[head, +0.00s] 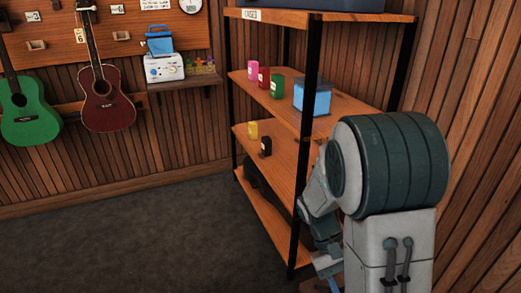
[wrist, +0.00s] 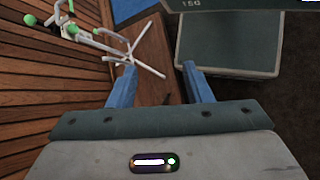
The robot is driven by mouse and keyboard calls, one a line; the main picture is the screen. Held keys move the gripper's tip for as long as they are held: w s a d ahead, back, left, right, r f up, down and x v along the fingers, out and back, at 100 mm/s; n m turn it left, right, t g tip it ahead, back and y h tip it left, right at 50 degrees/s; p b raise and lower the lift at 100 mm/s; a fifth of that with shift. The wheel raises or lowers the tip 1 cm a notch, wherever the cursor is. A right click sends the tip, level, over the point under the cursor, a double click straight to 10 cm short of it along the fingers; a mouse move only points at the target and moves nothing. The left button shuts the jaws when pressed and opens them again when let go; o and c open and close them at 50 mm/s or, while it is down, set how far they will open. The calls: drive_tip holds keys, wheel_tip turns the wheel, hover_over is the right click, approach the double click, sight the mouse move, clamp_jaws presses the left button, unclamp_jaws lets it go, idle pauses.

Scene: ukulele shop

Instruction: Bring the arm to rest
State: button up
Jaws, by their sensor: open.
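My gripper (wrist: 160,88) shows in the wrist view with its two blue fingers spread apart and nothing between them. A brown wooden surface and the dark floor lie beyond the fingers. In the head view my arm is at the right, in front of the shelving unit (head: 345,106). It is bent, and its lower part hangs down past the front of the lower shelves.
The shelves hold several coloured cans, such as a red one (head: 264,77), and a blue box (head: 312,97). A white stand with green tips (wrist: 95,32) is near the wall in the wrist view. A green ukulele (head: 28,112) and a red one (head: 107,98) hang left. Floor (head: 130,235) is clear.

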drive_tip(key=s+a+r+t+y+p, duration=0.1)
drive_tip(key=r+t+p, duration=0.4)
drive_tip(key=r, duration=0.7)
drive_tip(key=s+a+r+m+t+y+p, duration=0.1)
drive_tip(key=a+r+t+y+p, duration=0.3)
drive_tip(key=r, duration=0.9)
drive_tip(key=s+p, duration=0.1)
drive_tip(key=p, duration=0.2)
drive_tip(key=shift+s+a+t, duration=0.2)
drive_tip(key=shift+a+t, duration=0.05)
drive_tip(key=shift+t, duration=0.15)
drive_tip(key=shift+c, duration=1)
drive_tip(key=shift+s, duration=0.1)
